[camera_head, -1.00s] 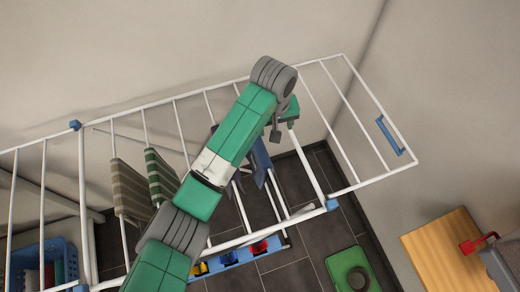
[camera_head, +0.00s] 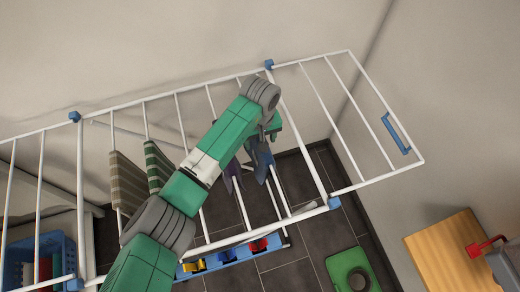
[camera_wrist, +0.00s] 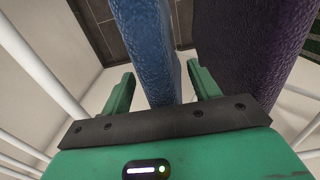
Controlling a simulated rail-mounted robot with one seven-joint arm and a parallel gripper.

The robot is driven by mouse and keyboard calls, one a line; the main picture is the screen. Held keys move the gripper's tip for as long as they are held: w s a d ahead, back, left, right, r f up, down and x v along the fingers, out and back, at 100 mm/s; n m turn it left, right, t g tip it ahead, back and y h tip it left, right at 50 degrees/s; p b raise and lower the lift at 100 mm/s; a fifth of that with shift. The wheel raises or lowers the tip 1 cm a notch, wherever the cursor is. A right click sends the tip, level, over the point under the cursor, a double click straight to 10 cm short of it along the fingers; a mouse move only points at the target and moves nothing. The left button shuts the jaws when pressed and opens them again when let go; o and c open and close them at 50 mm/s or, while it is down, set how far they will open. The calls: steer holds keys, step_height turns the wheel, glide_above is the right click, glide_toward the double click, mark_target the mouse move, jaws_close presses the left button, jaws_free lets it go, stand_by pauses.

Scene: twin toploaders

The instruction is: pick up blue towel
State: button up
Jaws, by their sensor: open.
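The blue towel (camera_head: 263,162) hangs over a bar of the white drying rack, just below my gripper in the head view. My gripper (camera_head: 271,132) is over the rack and partly hidden by my own wrist. In the wrist view the blue towel (camera_wrist: 148,45) passes between the two green fingers of my open gripper (camera_wrist: 160,76), one finger on each side. Whether either finger touches the cloth is unclear. A dark purple towel (camera_wrist: 250,45) hangs close on the right, beside the right finger.
The white rack (camera_head: 375,182) has several thin bars around my arm. A green striped towel (camera_head: 157,166) and a beige striped towel (camera_head: 127,182) hang further left. A blue basket (camera_head: 40,258) is at lower left. A wooden board (camera_head: 448,250) is at lower right.

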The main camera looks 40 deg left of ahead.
steer(key=shift+c, duration=0.4)
steer(key=shift+r, duration=0.1)
jaws_close()
